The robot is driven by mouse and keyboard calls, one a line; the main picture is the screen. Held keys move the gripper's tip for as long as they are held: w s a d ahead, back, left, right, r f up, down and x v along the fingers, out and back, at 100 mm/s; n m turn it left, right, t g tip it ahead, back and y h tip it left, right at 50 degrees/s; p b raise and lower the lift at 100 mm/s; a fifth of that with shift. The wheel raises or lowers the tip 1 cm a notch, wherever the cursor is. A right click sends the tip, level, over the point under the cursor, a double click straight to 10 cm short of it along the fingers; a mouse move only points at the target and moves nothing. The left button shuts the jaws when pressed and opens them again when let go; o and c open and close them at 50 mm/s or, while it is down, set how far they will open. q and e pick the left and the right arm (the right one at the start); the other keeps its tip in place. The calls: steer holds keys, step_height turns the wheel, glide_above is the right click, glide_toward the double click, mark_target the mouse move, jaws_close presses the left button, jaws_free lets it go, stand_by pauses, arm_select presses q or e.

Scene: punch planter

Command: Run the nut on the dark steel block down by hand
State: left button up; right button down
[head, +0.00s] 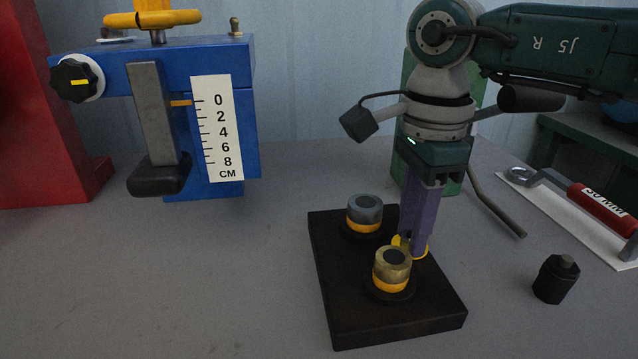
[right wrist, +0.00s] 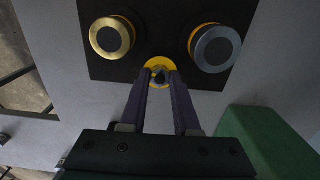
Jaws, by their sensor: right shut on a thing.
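The dark steel block (head: 400,318) lies flat on the bench, and it also fills the top of the right wrist view (right wrist: 160,20). Two round capped pieces with orange bands stand on it: a brass one (head: 392,262) in front and a grey steel one (head: 364,212) behind. My right gripper (head: 411,248) points down with its purple fingers at the block's right side. In the right wrist view its tips are shut on a small dark nut (right wrist: 159,74) inside a yellow ring (right wrist: 152,64). The fingers hide most of the nut's sides. My left gripper is not in view.
A blue device (head: 215,60) with a centimetre scale stands at the back left beside a red body (head: 35,120). A green block (right wrist: 265,140) is close to my right gripper. The front left bench is clear.

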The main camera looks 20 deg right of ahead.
steer(key=m+p, duration=0.1)
steer(key=m, duration=0.5)
steer(key=shift+r+p, duration=0.15)
steer(key=shift+p, duration=0.15)
steer(key=m+p, duration=0.2)
steer(key=m, duration=0.4)
steer(key=shift+m, duration=0.4)
steer(key=m+p, duration=0.3)
steer(key=m, duration=0.3)
steer(key=m+p, duration=0.2)
steer(key=m, duration=0.4)
steer(key=c, duration=0.6)
jaws_free()
steer(key=shift+c, duration=0.2)
